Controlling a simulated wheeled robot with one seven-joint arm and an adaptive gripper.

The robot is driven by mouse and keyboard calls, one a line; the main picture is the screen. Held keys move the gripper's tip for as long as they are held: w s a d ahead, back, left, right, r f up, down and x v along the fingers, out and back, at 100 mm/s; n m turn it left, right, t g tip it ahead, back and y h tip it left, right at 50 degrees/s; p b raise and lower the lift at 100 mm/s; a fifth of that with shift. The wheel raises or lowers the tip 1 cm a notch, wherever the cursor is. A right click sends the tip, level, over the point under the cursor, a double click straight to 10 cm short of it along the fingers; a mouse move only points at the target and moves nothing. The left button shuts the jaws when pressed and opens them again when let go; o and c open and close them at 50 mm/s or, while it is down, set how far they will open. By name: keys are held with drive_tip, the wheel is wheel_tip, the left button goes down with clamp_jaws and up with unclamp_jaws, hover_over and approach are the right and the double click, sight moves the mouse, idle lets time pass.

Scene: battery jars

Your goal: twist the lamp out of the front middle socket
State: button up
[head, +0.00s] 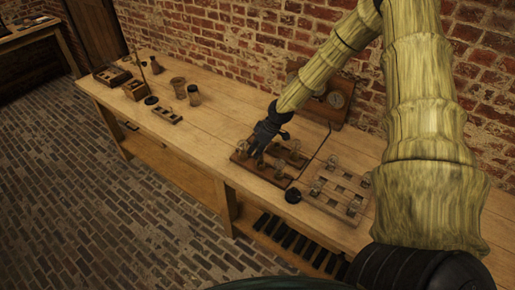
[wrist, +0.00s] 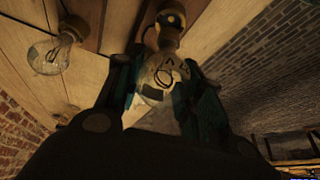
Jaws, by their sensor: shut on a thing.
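A clear glass lamp (wrist: 160,70) is between the two fingers of my gripper (wrist: 160,88) in the wrist view, and the gripper is shut on it. The lamp's neck meets a brass-coloured fitting (wrist: 170,28) at the top of that view; I cannot tell how far the lamp is screwed in. A second clear lamp (wrist: 48,55) sits in a socket to the left. In the head view my gripper (head: 261,154) points down over the wooden socket board (head: 262,170), which carries several lamps. The held lamp is mostly hidden there by the gripper.
A second wooden rack (head: 332,203) with several glass pieces stands to the right. A black round piece (head: 293,195) lies near the front edge. A panel with a dial (head: 337,99) stands against the brick wall.

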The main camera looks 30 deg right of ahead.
drive_tip(key=shift+r+p, duration=0.95)
drive_tip(key=shift+r, duration=0.7)
drive_tip(key=shift+a+f, duration=0.1)
